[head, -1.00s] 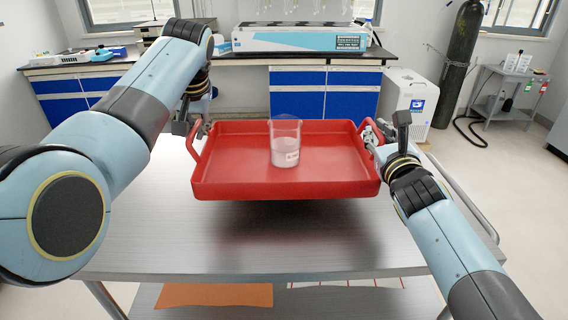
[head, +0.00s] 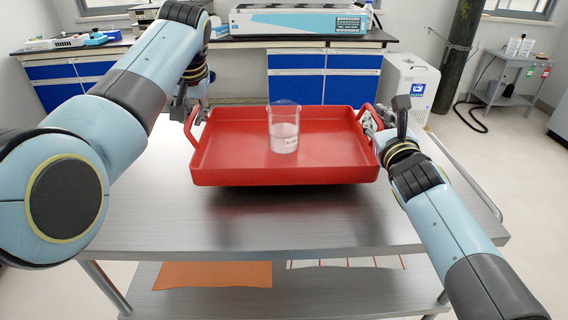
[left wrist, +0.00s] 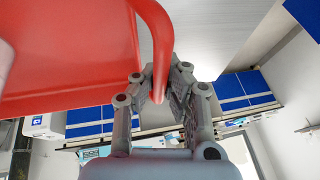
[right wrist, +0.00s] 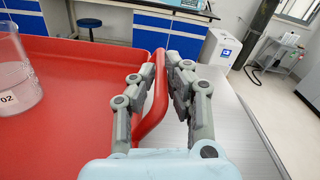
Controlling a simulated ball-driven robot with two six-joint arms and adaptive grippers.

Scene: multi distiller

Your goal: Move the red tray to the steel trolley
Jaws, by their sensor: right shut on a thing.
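The red tray (head: 225,157) is level over the top of the steel trolley (head: 290,232). A dark shadow lies close under it, and I cannot tell whether its base touches the steel. A glass beaker (head: 284,130) with pale contents stands upright in the tray and shows partly in the right wrist view (right wrist: 14,75). My left gripper (left wrist: 163,90) has its fingers closed around the tray's left handle (left wrist: 158,40). My right gripper (right wrist: 163,85) is shut on the right handle (right wrist: 153,110).
The trolley's lower shelf (head: 300,290) holds an orange sheet (head: 213,275). Its top is bare in front of the tray. A blue-fronted bench (head: 325,75) stands behind, with a white cabinet unit (head: 408,85) and a small grey cart (head: 505,85) at the right.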

